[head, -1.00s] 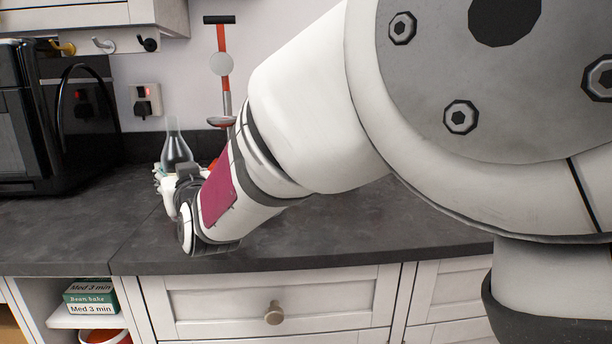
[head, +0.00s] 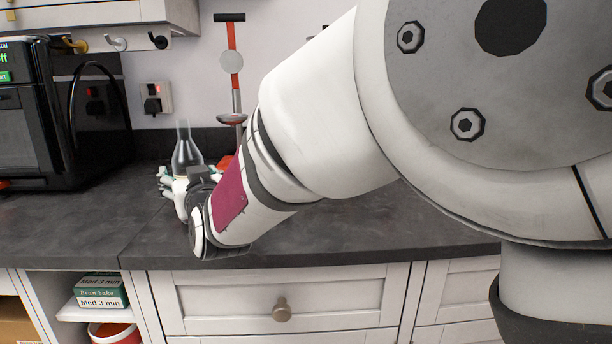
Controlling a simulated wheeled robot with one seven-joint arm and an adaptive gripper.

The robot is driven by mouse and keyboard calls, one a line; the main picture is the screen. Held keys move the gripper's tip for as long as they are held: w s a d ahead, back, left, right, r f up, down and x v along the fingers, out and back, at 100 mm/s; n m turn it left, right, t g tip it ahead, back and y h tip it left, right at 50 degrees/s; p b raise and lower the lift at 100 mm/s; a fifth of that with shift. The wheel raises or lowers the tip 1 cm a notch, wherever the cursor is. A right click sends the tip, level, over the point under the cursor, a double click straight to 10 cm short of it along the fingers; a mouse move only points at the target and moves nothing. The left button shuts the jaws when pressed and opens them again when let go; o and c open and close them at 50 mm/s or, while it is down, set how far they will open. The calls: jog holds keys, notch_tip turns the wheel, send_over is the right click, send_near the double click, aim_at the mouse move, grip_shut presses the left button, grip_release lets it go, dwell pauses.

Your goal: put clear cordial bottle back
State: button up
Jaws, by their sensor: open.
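A clear glass bottle (head: 187,152) with a narrow neck and wide, dark-looking body stands upright on the dark worktop, near the back wall. My gripper (head: 180,180) is low over the worktop, in front of the bottle. Its fingers spread on either side at the bottle's lower part, and the jaws are open. My wrist and arm hide the bottle's base, so I cannot tell whether the fingers touch it.
A black oven (head: 66,115) stands on the worktop (head: 75,222) at the left. A red-handled tool (head: 232,75) stands against the wall behind my arm. Hooks (head: 117,44) hang under the upper cabinet. The worktop's front left is clear.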

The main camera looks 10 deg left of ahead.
jog(key=p+v, duration=0.1)
jog(key=v, duration=1)
jog(key=shift+s+d+r, duration=0.15)
jog(key=shift+s+d, duration=0.05)
jog(key=shift+s, duration=0.05)
jog(key=d+h, duration=0.1)
jog(key=d, duration=0.3)
jog(key=w+d+f+m+g+h, duration=0.1)
jog(key=d, duration=0.4)
jog(key=d+f+g+h, duration=0.1)
jog(key=d+h, duration=0.1)
jog(key=d, duration=0.2)
jog(key=shift+w+d+f+m, duration=0.1)
jog(key=shift+w+d+m, duration=0.1)
jog(key=shift+d+m, duration=0.1)
jog(key=s+d+f+m+g+h, duration=0.1)
jog(key=s+d+f+g+h, duration=0.15)
jog(key=d, duration=0.45)
jog(key=s+d+f+m+g+h, duration=0.1)
jog(key=s+d, duration=0.2)
jog(key=d, duration=0.4)
jog(key=s+d+f+m+g+h, duration=0.2)
jog(key=s+d+g, duration=0.2)
jog(key=s+d, duration=0.4)
jog(key=s+d+f+m+g+h, duration=0.2)
jog(key=s+d, duration=0.7)
jog(key=s, duration=0.8)
jog(key=shift+f+m+g, duration=0.3)
jog(key=shift+g, duration=0.55)
jog(key=shift+s, duration=0.1)
